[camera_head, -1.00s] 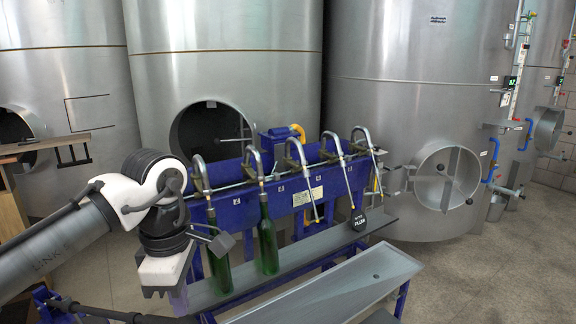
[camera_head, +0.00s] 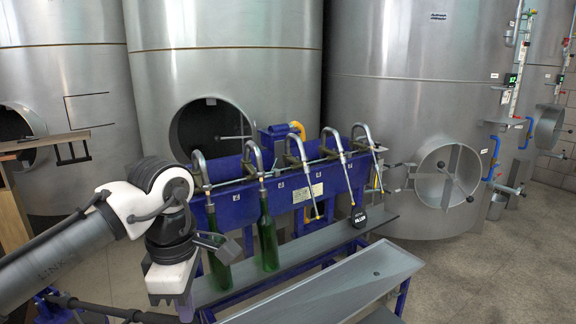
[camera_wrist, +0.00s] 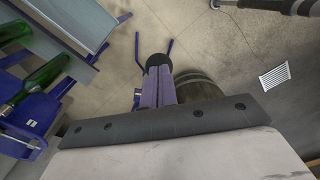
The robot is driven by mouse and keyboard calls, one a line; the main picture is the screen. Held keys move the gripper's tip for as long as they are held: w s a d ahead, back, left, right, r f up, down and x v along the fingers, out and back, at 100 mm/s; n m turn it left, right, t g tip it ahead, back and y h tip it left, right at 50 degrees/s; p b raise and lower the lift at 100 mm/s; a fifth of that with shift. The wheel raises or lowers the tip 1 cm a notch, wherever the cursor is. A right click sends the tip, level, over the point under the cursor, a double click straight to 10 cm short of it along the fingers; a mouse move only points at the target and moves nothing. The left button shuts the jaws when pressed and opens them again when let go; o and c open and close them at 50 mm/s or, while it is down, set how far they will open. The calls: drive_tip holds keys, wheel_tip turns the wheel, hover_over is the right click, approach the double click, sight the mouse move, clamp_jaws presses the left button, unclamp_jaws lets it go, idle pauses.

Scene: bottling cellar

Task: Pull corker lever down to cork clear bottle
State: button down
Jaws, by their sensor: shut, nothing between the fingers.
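My gripper (camera_head: 186,303) points down at the lower left in the body camera view, its purple fingers shut and empty. In the wrist view the fingers (camera_wrist: 159,88) lie together, with a dark rounded end (camera_wrist: 155,62) just beyond their tips; I cannot tell whether they touch it. In the body camera view a dark bar (camera_head: 105,313) runs along the bottom left edge beside blue metal parts (camera_head: 46,303). It may be the corker lever, and its right end passes close to my fingertips. No clear bottle can be made out.
A blue filler (camera_head: 300,182) with curved spouts stands right of my gripper. Two green bottles (camera_head: 268,238) stand under its spouts on a grey shelf (camera_head: 330,246). A metal tray (camera_head: 345,290) lies in front. A barrel (camera_wrist: 197,87) shows beyond my fingers in the wrist view.

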sight(194, 322)
drive_tip(key=shift+f, duration=0.1)
drive_tip(key=shift+d+f+b, duration=0.1)
drive_tip(key=shift+f+b, duration=0.7)
drive_tip(key=shift+f, duration=0.5)
drive_tip(key=shift+s+d+f+b, duration=0.1)
drive_tip(key=shift+d+f+b, duration=0.1)
drive_tip(key=shift+f+b, duration=0.4)
drive_tip(key=shift+s+d+f+b, duration=0.15)
drive_tip(key=shift+f+b, duration=0.1)
drive_tip(key=shift+f, duration=0.5)
drive_tip(key=shift+w+f, duration=0.1)
drive_tip(key=shift+d+f+b, duration=0.25)
drive_tip(key=shift+f+b, duration=0.55)
drive_tip(key=shift+f, duration=0.45)
drive_tip(key=shift+f, duration=0.15)
